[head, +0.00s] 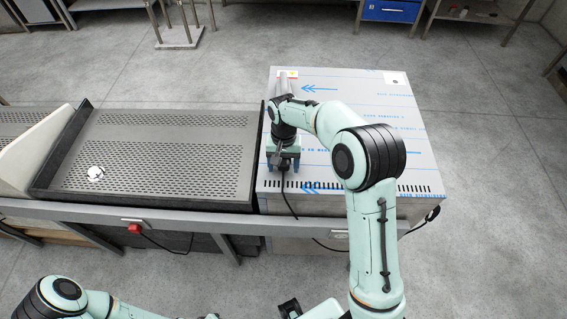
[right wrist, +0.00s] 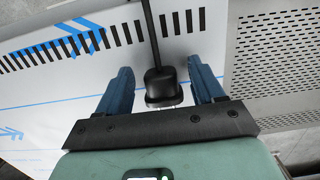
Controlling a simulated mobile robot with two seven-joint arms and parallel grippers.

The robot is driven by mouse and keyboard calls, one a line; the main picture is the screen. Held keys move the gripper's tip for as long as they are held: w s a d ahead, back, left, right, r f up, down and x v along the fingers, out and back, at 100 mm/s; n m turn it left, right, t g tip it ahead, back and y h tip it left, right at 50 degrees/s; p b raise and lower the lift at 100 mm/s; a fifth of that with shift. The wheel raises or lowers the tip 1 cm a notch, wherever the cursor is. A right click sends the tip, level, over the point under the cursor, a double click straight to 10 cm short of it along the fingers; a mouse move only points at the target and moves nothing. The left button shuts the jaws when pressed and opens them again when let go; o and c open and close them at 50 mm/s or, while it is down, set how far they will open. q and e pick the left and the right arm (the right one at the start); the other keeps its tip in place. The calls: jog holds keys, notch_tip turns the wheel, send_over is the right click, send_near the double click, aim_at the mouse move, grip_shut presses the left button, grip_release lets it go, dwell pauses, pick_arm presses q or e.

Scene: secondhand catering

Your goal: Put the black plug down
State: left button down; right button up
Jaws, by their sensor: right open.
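The black plug (right wrist: 163,88) lies on the film-covered top of a steel box (head: 345,100), near the row of slots along its front edge. My right gripper (right wrist: 160,66) is open, with one blue finger on each side of the plug and a visible gap to each. The plug's metal pins point toward the palm, and its black cable runs away from the gripper over the edge. In the head view my right gripper (head: 284,165) is over the box's front left part and hides most of the plug.
A perforated metal tray surface (head: 165,150) adjoins the box on the left. A red plug (head: 134,228) is at the front rail, with a cable hanging below. A black cable end (head: 433,213) shows at the box's right side. The box top's right part is clear.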

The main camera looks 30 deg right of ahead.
aim_at(284, 160)
jog(key=shift+r, duration=0.15)
jog(key=shift+r, duration=0.35)
pick_arm(q)
jog(key=w+r+p, duration=0.2)
jog(key=shift+r, duration=0.4)
pick_arm(e)
notch_tip(284, 160, up, 12)
jog(key=w, duration=0.1)
jog(key=shift+d, duration=0.35)
